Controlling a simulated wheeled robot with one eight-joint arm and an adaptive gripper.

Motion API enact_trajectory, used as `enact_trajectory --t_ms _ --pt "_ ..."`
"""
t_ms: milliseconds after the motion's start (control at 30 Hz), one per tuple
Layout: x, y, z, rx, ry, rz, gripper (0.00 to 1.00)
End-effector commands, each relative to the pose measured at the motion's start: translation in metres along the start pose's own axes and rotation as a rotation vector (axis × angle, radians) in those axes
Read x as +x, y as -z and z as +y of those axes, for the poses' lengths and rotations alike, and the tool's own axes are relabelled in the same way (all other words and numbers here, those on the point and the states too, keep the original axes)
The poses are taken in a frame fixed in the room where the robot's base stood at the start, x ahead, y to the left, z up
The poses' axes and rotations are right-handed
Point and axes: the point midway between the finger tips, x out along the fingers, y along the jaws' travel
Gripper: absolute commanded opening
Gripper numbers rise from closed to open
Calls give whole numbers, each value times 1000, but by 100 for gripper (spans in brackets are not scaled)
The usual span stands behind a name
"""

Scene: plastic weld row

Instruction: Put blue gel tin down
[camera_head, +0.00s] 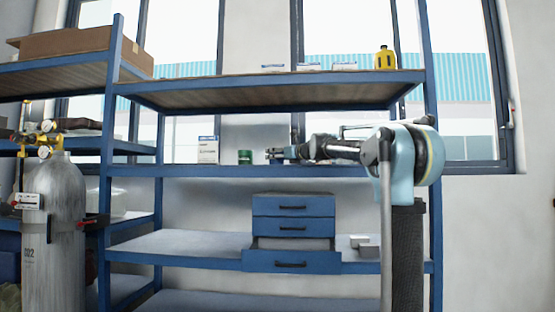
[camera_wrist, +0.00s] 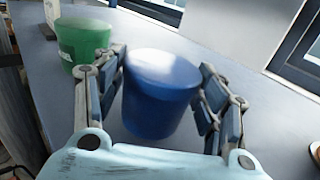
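The blue gel tin (camera_wrist: 158,100) stands upright between the two fingers of my gripper (camera_wrist: 160,88) in the wrist view. The fingers flank it, with narrow gaps seeming to show between the pads and its sides. It appears to be on the grey shelf surface, though its base contact is not clear. In the head view my gripper (camera_head: 275,154) reaches in from the right over the middle shelf (camera_head: 200,171), and there the blue tin is mostly hidden by or hard to tell from the gripper.
A green tin (camera_head: 245,157) stands left of my gripper; it also shows in the wrist view (camera_wrist: 84,42). A white box (camera_head: 208,150) stands farther left. Blue drawers (camera_head: 293,205) sit on the shelf below, one pulled out. A yellow bottle (camera_head: 384,58) stands on the upper shelf.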

Motion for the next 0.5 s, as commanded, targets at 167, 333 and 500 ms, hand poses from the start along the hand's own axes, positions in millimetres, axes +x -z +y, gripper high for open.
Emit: enact_trajectory --t_ms 167,333,500 --pt "0 0 0 0 0 0 81" --pt "0 0 0 0 0 0 81" --pt "-4 -2 0 0 0 0 81"
